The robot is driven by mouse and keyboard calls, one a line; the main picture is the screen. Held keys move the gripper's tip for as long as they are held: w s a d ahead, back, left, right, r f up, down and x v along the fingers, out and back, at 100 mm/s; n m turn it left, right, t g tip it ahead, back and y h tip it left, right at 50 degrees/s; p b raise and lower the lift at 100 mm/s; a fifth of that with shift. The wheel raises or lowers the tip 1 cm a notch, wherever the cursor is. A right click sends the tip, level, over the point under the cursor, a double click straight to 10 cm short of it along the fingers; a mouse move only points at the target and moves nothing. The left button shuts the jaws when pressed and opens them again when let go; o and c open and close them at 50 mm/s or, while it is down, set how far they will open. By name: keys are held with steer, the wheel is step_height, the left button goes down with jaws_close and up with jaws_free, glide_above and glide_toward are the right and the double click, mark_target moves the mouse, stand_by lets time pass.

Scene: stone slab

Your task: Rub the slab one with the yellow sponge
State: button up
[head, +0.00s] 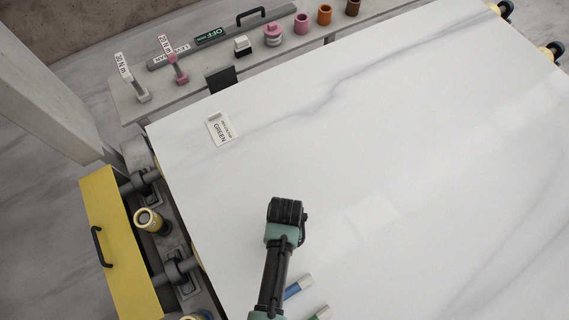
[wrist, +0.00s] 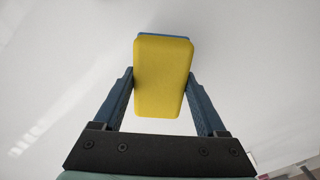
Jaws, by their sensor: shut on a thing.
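The slab (head: 390,150) is a large white stone sheet with grey veins, filling most of the head view. The yellow sponge (wrist: 162,65) shows in the wrist view, with a blue layer at its far edge. My gripper (wrist: 161,82) is shut on it, one dark finger on each side. White slab surface (wrist: 60,70) lies behind the sponge; I cannot tell whether they touch. In the head view my arm reaches over the slab's lower left part, and the sponge and fingers are hidden there.
A card marked GREEN (head: 221,129) lies on the slab's upper left. A blue-ended stick (head: 298,287) and a green-ended one (head: 321,313) lie beside my arm. A grey shelf (head: 195,83) with tools and coloured rings runs behind. A yellow panel (head: 112,235) stands left. The slab's middle and right are clear.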

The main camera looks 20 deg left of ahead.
steer(key=shift+r+p, duration=1.95)
steer(key=shift+r, duration=0.5)
